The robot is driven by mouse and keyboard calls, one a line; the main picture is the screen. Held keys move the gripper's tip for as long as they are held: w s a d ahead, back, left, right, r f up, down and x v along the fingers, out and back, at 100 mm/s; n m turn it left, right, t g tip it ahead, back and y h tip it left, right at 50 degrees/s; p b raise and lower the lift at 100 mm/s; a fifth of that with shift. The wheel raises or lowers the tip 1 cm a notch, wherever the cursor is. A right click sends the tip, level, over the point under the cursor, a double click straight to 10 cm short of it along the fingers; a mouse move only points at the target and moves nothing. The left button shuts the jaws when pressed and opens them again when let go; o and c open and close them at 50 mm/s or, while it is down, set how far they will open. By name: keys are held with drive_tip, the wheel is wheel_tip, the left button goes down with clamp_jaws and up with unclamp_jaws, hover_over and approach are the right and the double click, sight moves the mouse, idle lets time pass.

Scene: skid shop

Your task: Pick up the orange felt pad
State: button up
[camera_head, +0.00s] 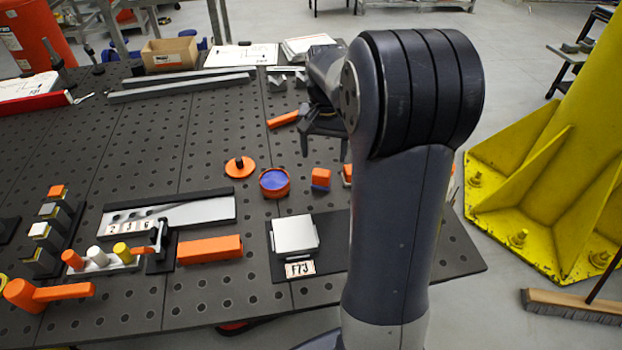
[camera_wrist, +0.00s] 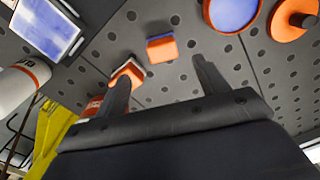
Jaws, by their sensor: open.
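A small orange block-like piece with a blue side (camera_head: 320,178) lies on the dark perforated table. I cannot tell which is the felt pad. My gripper (camera_head: 324,149) is open and empty, pointing down above the table; it also shows in the wrist view (camera_wrist: 160,74).
An orange round dish with a blue inside (camera_head: 274,184) and an orange disc with a dark knob (camera_head: 240,168) lie left of the pieces. A silver square plate (camera_head: 295,235) is in front. An orange bar (camera_head: 209,250) lies front left. A yellow column (camera_head: 560,150) stands right.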

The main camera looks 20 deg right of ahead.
sight(321, 172)
drive_tip(key=f, duration=0.8)
drive_tip(key=shift+a+f+p, duration=0.2)
drive_tip(key=shift+f+p, duration=0.2)
drive_tip(key=shift+c, duration=0.3)
drive_tip(key=shift+w, duration=0.1)
drive_tip(key=c, duration=1.1)
wheel_tip(321, 172, up, 10)
drive_tip(key=shift+r, duration=0.1)
drive_tip(key=o, duration=0.5)
drive_tip(key=c, duration=0.3)
